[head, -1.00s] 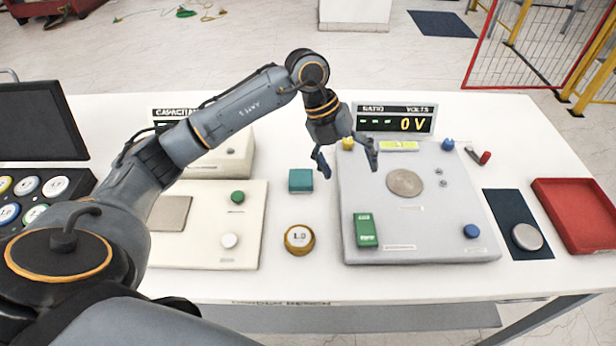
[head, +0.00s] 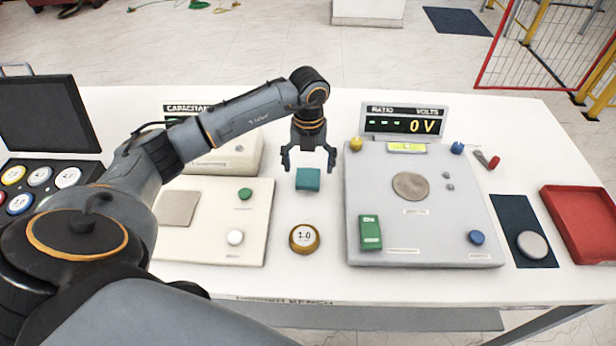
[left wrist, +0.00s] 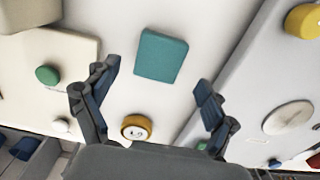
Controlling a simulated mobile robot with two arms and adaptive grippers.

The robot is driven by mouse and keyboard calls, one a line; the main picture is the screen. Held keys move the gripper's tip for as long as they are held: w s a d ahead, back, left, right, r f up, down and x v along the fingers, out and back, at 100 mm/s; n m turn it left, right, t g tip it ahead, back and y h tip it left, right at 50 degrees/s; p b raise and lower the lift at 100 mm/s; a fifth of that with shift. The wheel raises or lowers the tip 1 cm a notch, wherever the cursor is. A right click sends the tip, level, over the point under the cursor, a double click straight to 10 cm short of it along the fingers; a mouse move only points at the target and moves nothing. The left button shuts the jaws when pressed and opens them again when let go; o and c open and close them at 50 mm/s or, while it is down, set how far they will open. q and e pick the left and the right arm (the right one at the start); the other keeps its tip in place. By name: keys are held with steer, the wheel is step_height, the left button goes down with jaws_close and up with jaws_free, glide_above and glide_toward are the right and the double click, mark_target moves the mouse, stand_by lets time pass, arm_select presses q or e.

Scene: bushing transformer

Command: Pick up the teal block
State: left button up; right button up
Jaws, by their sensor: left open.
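The teal block (head: 308,180) lies on the white table between the cream panel and the grey panel. It also shows in the left wrist view (left wrist: 161,56), ahead of the fingers and apart from them. My left gripper (head: 308,166) is open and empty. In the head view it hangs above and just behind the block, its fingers spread to either side. In the left wrist view the left gripper's fingers (left wrist: 155,82) stand wide apart. My right gripper is not in view.
A brass-rimmed weight marked 1.0 (head: 304,238) stands in front of the block. The cream panel (head: 215,250) is at left, the grey panel (head: 420,235) at right. A ratio and volts display (head: 403,121) stands behind. A red tray (head: 580,215) is at far right.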

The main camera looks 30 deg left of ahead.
mark_target(308, 176)
arm_select(q)
steer(key=f, duration=0.2)
steer(key=f+p, duration=0.1)
steer(key=shift+a+f, duration=0.2)
steer(key=shift+f, duration=0.45)
steer(key=shift+w, duration=0.1)
steer(key=c, duration=1.3)
steer(key=shift+r, duration=0.1)
steer(key=shift+r+b, duration=0.4)
steer(key=shift+r, duration=0.15)
steer(key=shift+s+d+r+b, duration=0.75)
steer(key=shift+s+d+r, duration=0.9)
steer(key=shift+r, duration=0.35)
steer(key=shift+s+d+r+b, duration=0.8)
steer(key=shift+s+d+r, duration=0.8)
steer(key=shift+s+r, duration=0.3)
steer(key=shift+s+d+r+b, duration=0.75)
steer(key=shift+s+d+r, duration=0.85)
steer(key=shift+r, duration=0.45)
